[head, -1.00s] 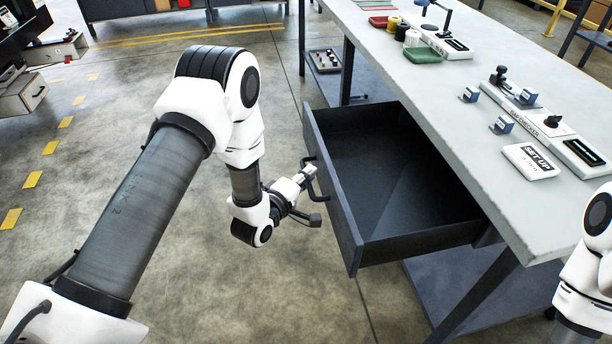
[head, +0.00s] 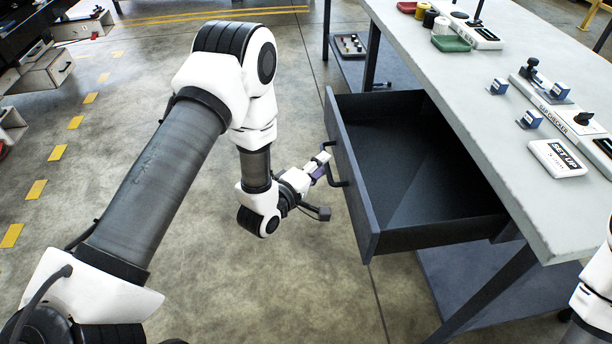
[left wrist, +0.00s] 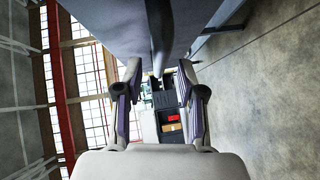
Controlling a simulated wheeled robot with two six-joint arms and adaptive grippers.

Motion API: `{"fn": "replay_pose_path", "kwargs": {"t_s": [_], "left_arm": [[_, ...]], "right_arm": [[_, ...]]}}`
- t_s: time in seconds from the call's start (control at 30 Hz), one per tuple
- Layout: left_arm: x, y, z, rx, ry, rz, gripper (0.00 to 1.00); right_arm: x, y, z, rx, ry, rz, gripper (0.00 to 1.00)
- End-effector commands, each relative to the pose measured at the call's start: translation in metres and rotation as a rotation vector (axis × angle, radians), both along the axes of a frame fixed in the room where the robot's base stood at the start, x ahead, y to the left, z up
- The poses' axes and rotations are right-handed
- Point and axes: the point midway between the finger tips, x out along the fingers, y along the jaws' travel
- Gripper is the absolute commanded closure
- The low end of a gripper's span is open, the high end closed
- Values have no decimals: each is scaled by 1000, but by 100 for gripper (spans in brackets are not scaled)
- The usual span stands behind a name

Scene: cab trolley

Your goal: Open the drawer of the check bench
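The check bench (head: 480,125) has a pale grey top and dark legs. Its dark drawer (head: 357,195) stands well pulled out, and its inside looks empty. A dark bar handle (head: 337,181) is on the drawer front. My left gripper (head: 322,164) is just in front of the handle. In the left wrist view, the fingers of my left gripper (left wrist: 159,105) are spread apart with nothing clamped between them. The dark handle (left wrist: 159,35) shows ahead, in line with the gap. My right arm shows only in part at the right edge; its gripper is out of view.
On the bench top lie a white set-up card (head: 557,158), a gap checker (head: 560,112), small blue blocks and a green tray (head: 451,43). A lower shelf (head: 480,285) lies under the drawer. The floor left of the drawer is clear.

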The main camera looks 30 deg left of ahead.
Motion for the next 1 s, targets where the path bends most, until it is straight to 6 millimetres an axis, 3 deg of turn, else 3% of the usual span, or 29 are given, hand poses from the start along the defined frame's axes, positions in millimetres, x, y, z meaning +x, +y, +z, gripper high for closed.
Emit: {"fn": "replay_pose_path", "kwargs": {"t_s": [0.2,0.37,0.9,1.0], "left_arm": [[-56,11,7,-3,5,4,61],[-81,16,11,-1,3,3,61],[-86,16,13,0,0,0,61],[-90,13,19,3,15,-7,61]], "right_arm": [[0,0,0,0,0,0,100],[0,0,0,0,0,0,100],[0,0,0,0,0,0,100],[0,0,13,0,0,0,100]]}}
